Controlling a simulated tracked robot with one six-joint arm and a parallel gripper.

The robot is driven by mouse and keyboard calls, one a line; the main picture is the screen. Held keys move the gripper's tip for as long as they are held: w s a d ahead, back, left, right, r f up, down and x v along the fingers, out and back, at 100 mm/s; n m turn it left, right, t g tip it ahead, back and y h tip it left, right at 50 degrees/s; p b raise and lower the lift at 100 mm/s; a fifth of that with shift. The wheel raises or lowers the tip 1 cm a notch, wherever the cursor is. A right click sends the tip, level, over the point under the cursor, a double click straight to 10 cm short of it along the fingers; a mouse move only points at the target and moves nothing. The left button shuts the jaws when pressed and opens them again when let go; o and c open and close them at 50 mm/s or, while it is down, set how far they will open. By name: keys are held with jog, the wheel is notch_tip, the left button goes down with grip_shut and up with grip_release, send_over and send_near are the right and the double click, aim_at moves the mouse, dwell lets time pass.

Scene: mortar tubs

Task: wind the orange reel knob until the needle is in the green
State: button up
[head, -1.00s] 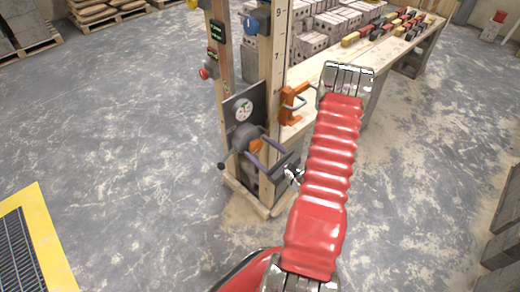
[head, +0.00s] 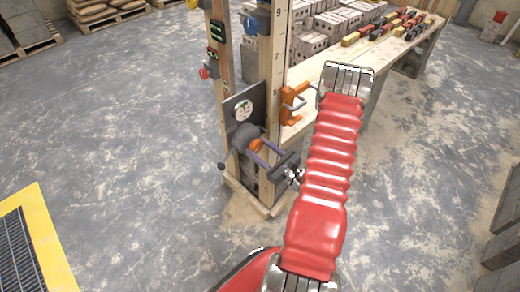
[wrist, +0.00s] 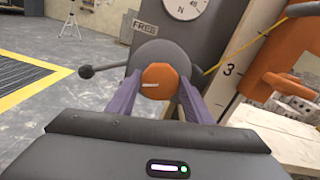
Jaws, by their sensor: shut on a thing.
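The orange reel knob (wrist: 160,82) sits at the centre of a grey round reel (wrist: 152,57), with a pale mark on its face. My gripper (wrist: 160,90) has its purple fingers shut on the knob, one on each side. In the head view the gripper (head: 262,149) reaches to the knob (head: 255,146) on the wooden post stand. The dial (head: 243,110) is on a dark panel above the reel. In the wrist view the dial (wrist: 186,6) is cut off at the top; I cannot make out its needle or green zone.
A dark ball-ended handle (wrist: 87,71) sticks out left of the reel. An orange bracket (head: 290,104) stands close on the right. A yellow cord (wrist: 245,45) runs past the reel.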

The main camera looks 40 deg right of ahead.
jog(key=shift+m, duration=2.3)
jog(key=o, duration=1)
jog(key=shift+o, duration=0.2)
jog(key=shift+s, duration=0.1)
jog(key=s, duration=1.3)
jog(key=shift+s+d, duration=0.25)
jog(key=shift+s, duration=0.05)
jog(key=shift+f, duration=0.1)
